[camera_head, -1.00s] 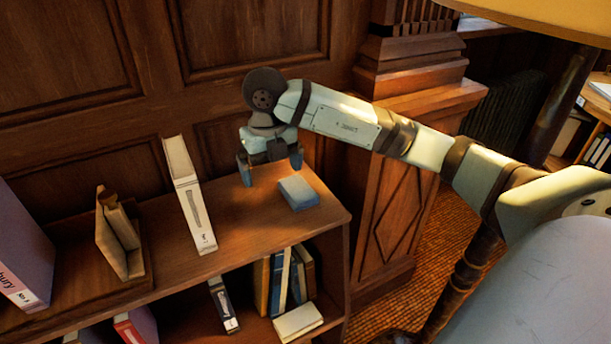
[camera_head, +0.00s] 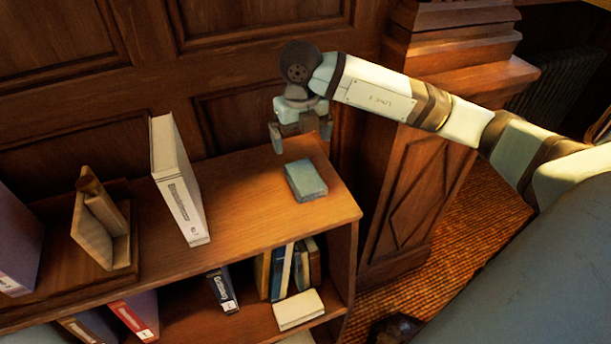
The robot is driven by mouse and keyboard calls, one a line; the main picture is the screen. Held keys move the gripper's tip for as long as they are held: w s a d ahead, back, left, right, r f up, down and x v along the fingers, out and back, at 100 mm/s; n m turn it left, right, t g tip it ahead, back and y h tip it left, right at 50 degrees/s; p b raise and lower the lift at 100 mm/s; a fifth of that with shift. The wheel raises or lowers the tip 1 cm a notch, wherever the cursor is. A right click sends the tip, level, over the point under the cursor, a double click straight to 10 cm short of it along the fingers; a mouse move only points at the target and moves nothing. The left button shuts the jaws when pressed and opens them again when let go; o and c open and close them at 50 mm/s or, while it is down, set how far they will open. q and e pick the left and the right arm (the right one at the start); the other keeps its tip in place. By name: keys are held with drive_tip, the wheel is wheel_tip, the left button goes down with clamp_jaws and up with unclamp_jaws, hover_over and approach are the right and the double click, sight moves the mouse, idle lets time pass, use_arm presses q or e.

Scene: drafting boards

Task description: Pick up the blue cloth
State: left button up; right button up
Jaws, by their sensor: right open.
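The blue cloth (camera_head: 306,180) is a small folded block lying flat on the wooden shelf top, near its right end. My right gripper (camera_head: 302,146) hangs above and just behind the cloth, pointing down. Its two fingers are spread apart with nothing between them, and it does not appear to touch the cloth. My left gripper is out of the picture.
A tall white binder (camera_head: 179,180) stands on the shelf top (camera_head: 245,205) left of the cloth. A wooden bookend (camera_head: 103,225) is further left. Books (camera_head: 287,270) fill part of the lower shelf. A panelled wall rises behind; a wooden pillar stands at the right.

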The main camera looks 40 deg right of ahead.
hover_over(302, 169)
wheel_tip(302, 169, down, 4)
drive_tip(key=shift+w+d+f, duration=0.1)
drive_tip(key=shift+w, duration=0.05)
drive_tip(key=f+p, duration=0.1)
drive_tip(key=f, duration=0.4)
drive_tip(key=shift+s, duration=0.2)
drive_tip(key=c, duration=1)
